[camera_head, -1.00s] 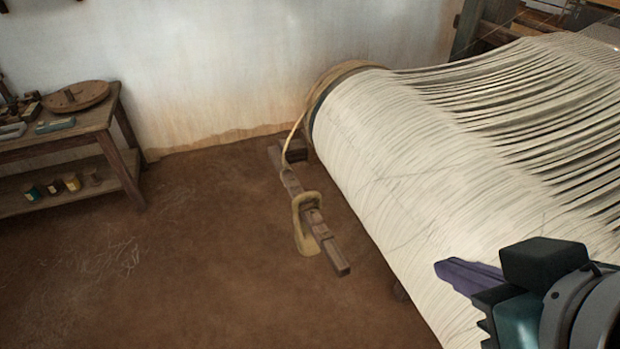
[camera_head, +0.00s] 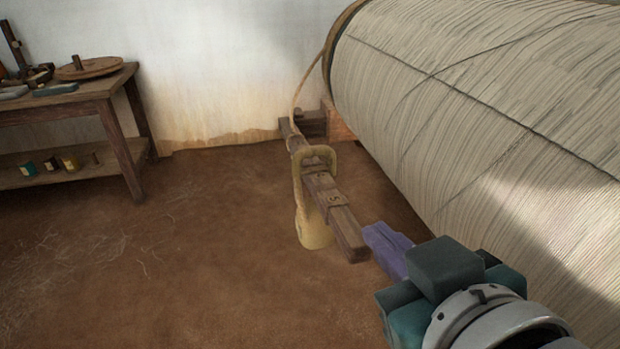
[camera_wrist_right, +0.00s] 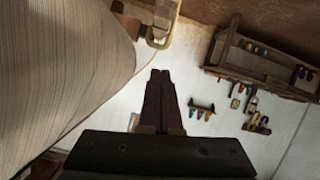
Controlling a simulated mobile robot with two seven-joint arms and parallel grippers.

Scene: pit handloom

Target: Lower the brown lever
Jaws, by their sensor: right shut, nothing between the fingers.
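The brown lever (camera_head: 342,222) is a wooden bar beside the warp roller. It slants from the wall side toward me, and its near end is raised above the floor. A tan loop with a hanging weight (camera_head: 313,228) is around it. My right gripper (camera_head: 372,234) is shut and empty, its purple fingers close to the lever's near end; I cannot tell whether they touch. In the right wrist view the shut fingers (camera_wrist_right: 160,78) point at the lever (camera_wrist_right: 165,14) at the top. My left gripper is not in view.
The large thread-wound roller (camera_head: 480,110) fills the right side. A cord (camera_head: 307,88) runs from it down to the lever's far end. A wooden table (camera_head: 105,93) with tools stands at the left. The earth floor between is clear.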

